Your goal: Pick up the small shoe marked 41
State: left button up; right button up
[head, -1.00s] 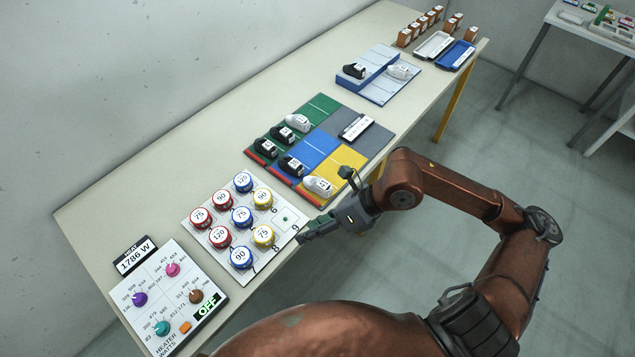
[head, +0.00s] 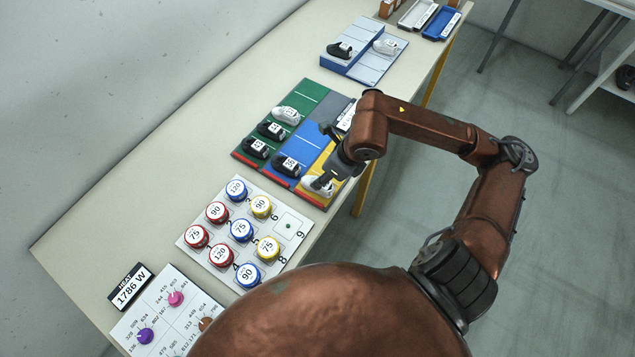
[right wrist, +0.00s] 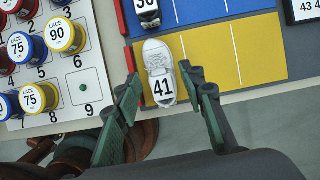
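The small white shoe marked 41 (right wrist: 158,72) lies on the yellow lane (right wrist: 262,50) of the coloured mat, its number plain in the right wrist view. In the head view the shoe (head: 316,187) is partly hidden by my right gripper (head: 332,178). In the right wrist view my right gripper (right wrist: 160,90) is open, with one finger on each side of the shoe's near end. I cannot tell whether the fingers touch it. My left gripper is not in view.
A black shoe (head: 288,165) lies on the blue lane beside the yellow one. More black and white shoes lie on the green lane (head: 305,100). A board with lace spools (head: 190,218) stands to the left. A blue and white stand (head: 340,63) holds two shoes farther back.

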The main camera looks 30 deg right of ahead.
jog(key=x, duration=0.4)
jog(key=shift+a+b, duration=0.1)
jog(key=shift+b, duration=0.25)
jog(key=shift+f, duration=0.3)
jog(key=shift+w+a+f, duration=0.1)
jog(key=c, duration=0.8)
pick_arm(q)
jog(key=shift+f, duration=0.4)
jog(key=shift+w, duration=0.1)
